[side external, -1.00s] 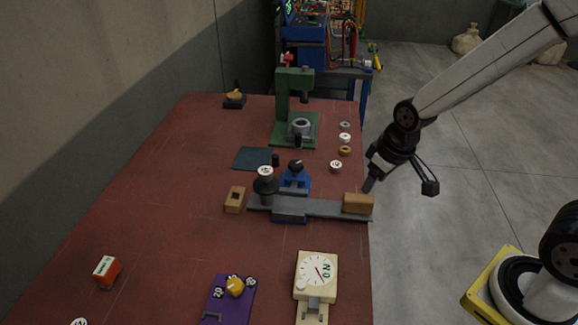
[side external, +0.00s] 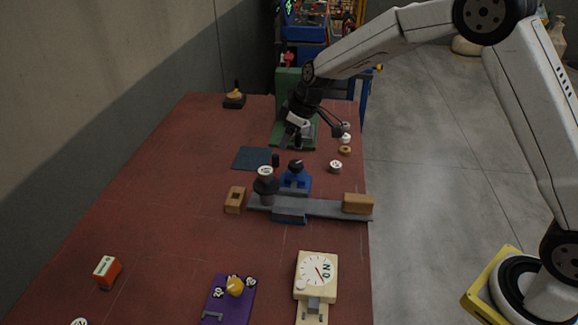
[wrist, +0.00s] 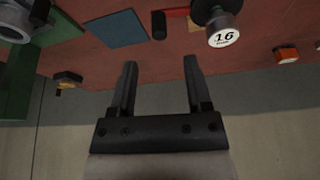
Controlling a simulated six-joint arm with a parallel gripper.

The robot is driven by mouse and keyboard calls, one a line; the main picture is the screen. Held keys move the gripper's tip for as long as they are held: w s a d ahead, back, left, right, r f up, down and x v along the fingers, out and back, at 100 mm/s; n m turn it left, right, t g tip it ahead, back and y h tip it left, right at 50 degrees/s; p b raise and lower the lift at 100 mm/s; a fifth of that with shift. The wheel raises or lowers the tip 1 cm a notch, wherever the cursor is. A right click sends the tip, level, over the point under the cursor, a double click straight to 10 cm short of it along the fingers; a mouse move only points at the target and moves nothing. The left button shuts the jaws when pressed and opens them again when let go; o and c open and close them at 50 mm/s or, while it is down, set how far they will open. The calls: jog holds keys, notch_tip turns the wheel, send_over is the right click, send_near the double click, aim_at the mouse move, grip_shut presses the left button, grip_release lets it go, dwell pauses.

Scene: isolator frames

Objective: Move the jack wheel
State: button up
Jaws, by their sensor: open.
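In the side view, a black knob-like wheel (side external: 296,165) tops a small blue jack-like stand (side external: 295,181) behind the grey beam (side external: 325,208); I take it for the jack wheel. My gripper (side external: 309,138) is over the back of the table, in front of the green press (side external: 285,85), and partly hides it. It is behind and above the blue stand, apart from the wheel. In the wrist view, my gripper (wrist: 160,63) has its fingers spread with nothing between them. I cannot make out the wheel there.
A dark weight marked 16 (wrist: 222,38) stands on the beam's left end, a wooden block (side external: 358,203) on its right. A dark green mat (side external: 252,158) lies behind. Small rings (side external: 344,150) line the right edge. The table's left side is mostly clear.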

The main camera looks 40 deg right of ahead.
aim_at(276, 155)
jog(key=shift+w+a, duration=0.1)
jog(key=shift+w, duration=0.1)
jog(key=shift+f, duration=0.1)
jog(key=shift+x, duration=3.8)
grip_shut()
